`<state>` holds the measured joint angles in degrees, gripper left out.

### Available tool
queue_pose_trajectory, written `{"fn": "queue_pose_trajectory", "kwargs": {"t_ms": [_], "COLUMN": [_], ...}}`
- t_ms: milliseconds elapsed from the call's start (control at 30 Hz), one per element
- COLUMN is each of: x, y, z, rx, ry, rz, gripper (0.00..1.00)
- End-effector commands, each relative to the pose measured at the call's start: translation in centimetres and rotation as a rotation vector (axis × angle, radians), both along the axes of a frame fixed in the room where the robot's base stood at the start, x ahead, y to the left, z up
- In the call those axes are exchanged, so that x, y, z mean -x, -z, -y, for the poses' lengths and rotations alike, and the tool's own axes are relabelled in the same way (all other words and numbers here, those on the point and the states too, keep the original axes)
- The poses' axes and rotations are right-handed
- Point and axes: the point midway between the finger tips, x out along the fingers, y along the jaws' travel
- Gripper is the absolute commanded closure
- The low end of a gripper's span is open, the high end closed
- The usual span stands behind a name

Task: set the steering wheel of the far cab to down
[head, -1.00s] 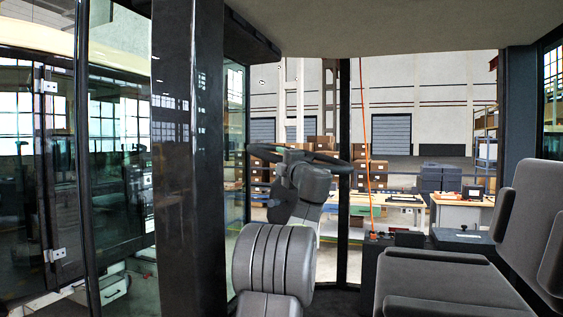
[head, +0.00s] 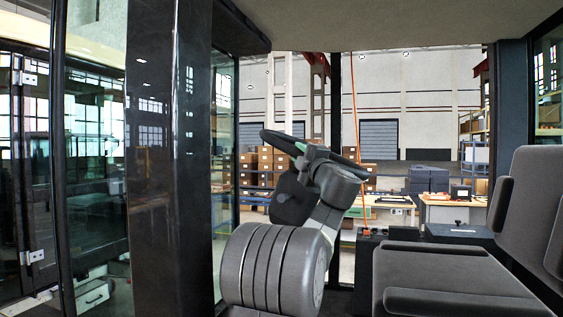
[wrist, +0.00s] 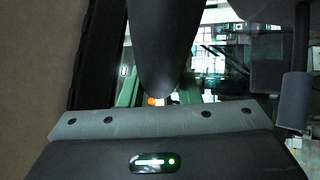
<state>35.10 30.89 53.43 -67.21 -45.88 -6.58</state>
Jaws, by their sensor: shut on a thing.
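The steering wheel (head: 277,141) of the cab shows in the head view as a dark rim, tilted with its left side higher than its right. My gripper (head: 302,152) is at the rim, shut on it; my arm hides part of the wheel and its column. In the wrist view the dark rim (wrist: 166,60) runs down between the green fingers of my gripper (wrist: 158,100).
A dark seat (head: 440,272) with armrests is at the right. A thick dark pillar (head: 165,150) and glass panels stand at the left. An orange cable (head: 359,130) hangs behind the wheel. Benches (head: 385,202) and stacked boxes (head: 270,165) are beyond the cab.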

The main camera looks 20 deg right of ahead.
Motion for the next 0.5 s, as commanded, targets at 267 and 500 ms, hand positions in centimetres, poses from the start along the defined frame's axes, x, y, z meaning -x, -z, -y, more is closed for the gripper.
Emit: {"fn": "queue_pose_trajectory", "kwargs": {"t_ms": [267,500], "x": [3.3,4.2], "y": [3.9,4.5], "z": [5.3,6.6], "rx": [-0.116,-0.150], "ry": [0.005,0.002], "rz": [0.072,0.096], "gripper": [1.00,1.00]}}
